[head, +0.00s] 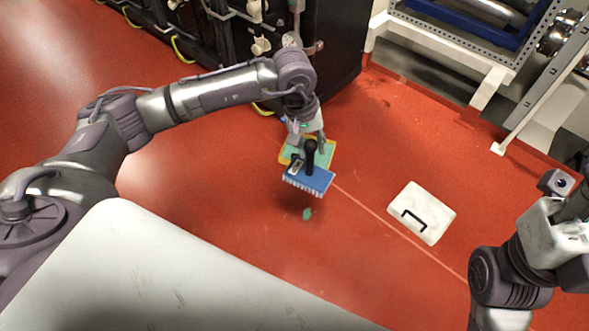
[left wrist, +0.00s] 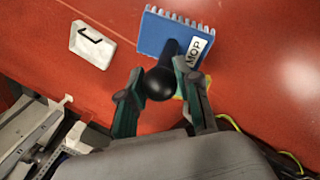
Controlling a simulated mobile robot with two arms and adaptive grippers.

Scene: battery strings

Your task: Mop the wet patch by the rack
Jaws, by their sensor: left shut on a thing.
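The mop (head: 309,183) is a blue block with pale bristles along one edge, a black round-topped handle and a "MOP" label; the left wrist view shows it too (left wrist: 165,38). My left gripper (head: 306,138) is shut on the black handle, its two fingers on either side of the knob in the left wrist view (left wrist: 160,84). A yellow-edged teal pad (head: 325,149) lies just behind the mop, partly hidden by it and the gripper. A small teal spot (head: 307,214) is on the red floor in front of the mop. My right arm is at the right edge, its fingers out of sight.
A white case with a black handle (head: 422,212) lies on the floor to the right. The dark rack with cables (head: 335,45) stands behind my left gripper. A white metal frame (head: 480,60) stands at the upper right. The floor around the mop is mostly clear.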

